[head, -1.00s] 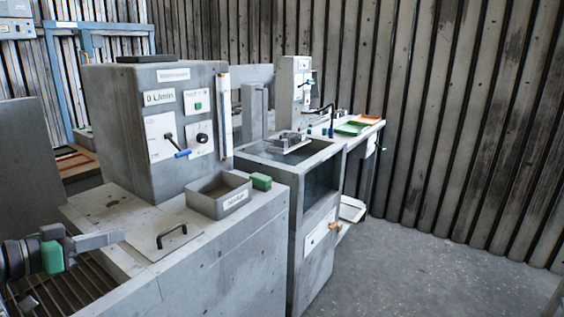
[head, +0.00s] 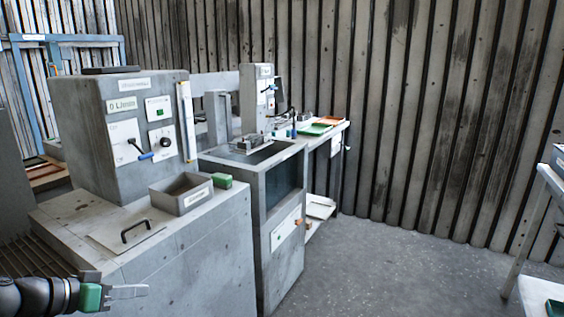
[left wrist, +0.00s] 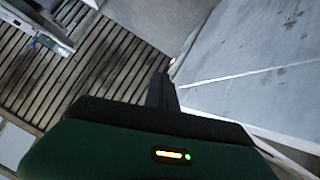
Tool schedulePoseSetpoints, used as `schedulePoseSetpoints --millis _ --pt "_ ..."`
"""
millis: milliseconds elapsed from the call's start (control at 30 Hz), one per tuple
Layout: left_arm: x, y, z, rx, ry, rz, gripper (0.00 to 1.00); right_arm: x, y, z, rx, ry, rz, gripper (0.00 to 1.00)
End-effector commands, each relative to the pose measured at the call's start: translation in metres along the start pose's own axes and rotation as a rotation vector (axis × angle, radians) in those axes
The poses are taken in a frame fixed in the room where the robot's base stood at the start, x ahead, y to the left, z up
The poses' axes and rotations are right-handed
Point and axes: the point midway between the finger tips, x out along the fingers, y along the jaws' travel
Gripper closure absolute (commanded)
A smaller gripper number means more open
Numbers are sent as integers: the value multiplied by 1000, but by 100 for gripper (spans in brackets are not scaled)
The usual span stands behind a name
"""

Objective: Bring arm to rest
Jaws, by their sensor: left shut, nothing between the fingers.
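My left gripper (head: 128,292) is at the lower left of the head view, its grey fingers together and pointing right, with nothing between them. It is in front of the near side of the concrete bench and apart from it, as far as I can tell. In the left wrist view the gripper's dark green housing fills the bottom, and its dark fingers (left wrist: 161,92) point up over a slatted grating. My right gripper is not in view.
The concrete bench (head: 200,250) carries a control box (head: 85,130), an open grey tray (head: 182,195) and a green block (head: 222,181). A slatted grating (head: 40,245) lies at left. A shelf table (head: 535,215) stands at far right. The floor (head: 400,270) between is clear.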

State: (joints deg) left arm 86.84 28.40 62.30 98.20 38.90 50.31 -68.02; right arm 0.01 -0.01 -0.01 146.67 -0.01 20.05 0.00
Motion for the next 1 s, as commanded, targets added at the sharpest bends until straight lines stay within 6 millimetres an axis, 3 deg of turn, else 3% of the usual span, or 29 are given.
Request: schedulePoseSetpoints --millis 167,267,300,400,500,900,933,1000 --pt "61 28 70 -83 -237 -32 100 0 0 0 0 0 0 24" --pt "88 52 134 -129 -425 -108 100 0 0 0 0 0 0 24" --pt "94 61 160 -141 -495 -153 100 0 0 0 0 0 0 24" --pt "94 79 211 -153 -615 -274 100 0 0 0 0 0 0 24" --pt "86 91 244 -154 -667 -367 100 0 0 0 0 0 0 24" --pt "56 126 306 -152 -663 -528 100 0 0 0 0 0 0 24" --pt "46 131 288 -158 -659 -531 100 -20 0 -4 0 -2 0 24" --pt "35 137 271 -160 -660 -532 100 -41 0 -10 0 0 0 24"
